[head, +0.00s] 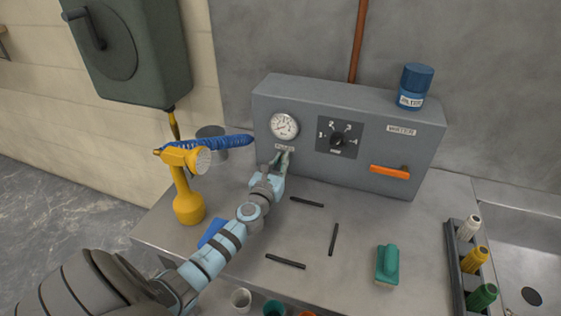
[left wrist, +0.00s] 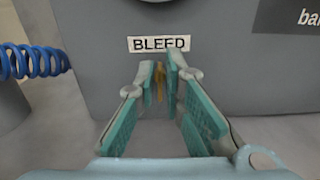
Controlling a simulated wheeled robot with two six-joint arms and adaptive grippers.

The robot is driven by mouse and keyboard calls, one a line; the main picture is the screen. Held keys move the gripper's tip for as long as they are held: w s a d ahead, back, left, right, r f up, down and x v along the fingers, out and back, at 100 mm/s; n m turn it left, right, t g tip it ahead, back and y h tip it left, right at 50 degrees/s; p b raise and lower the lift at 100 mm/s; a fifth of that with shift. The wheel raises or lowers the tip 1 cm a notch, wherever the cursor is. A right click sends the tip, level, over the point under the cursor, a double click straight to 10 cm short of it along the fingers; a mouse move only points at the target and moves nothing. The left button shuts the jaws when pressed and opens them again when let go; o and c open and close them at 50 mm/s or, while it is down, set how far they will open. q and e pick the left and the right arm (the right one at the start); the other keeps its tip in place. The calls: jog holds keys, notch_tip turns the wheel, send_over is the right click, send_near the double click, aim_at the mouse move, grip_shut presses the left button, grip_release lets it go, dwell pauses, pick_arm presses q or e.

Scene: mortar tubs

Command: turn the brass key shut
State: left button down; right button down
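A grey water box (head: 300,108) stands at the back of the metal bench. In the left wrist view, a small brass key (left wrist: 160,82) shows under the box's "BLEED" label (left wrist: 159,44). My left gripper (head: 281,160) reaches the box front below the round gauge (head: 284,126). In the left wrist view, the green-padded fingertips (left wrist: 161,78) of my left gripper close in on both sides of the key and appear to pinch it. The key's exact turn is hard to tell, as the fingers cover most of it. My right gripper is out of view.
A dial (head: 338,141) and an orange lever (head: 390,171) sit right on the box; a blue can (head: 414,86) stands on top. Black sticks and a green brush (head: 387,265) lie in front.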

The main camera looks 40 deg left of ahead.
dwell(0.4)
pick_arm(q)
jog(key=m+p, duration=0.1)
jog(key=m, duration=0.3)
jog(key=shift+d+p, duration=0.15)
jog(key=shift+p, duration=0.25)
jog(key=m+p, duration=0.1)
jog(key=m, duration=0.4)
jog(key=shift+w+d, duration=0.1)
jog(key=shift+d, duration=0.05)
jog(key=m, duration=0.2)
jog(key=m+p, duration=0.1)
jog(key=m, duration=0.1)
jog(key=shift+f+m, duration=0.2)
jog(key=shift+m, duration=0.1)
jog(key=shift+d+f+m+p, duration=0.15)
jog(key=shift+m+p, duration=0.45)
jog(key=shift+m, duration=1.5)
jog(key=shift+f, duration=0.1)
jog(key=c, duration=1.8)
grip_release()
jog(key=shift+c, duration=0.2)
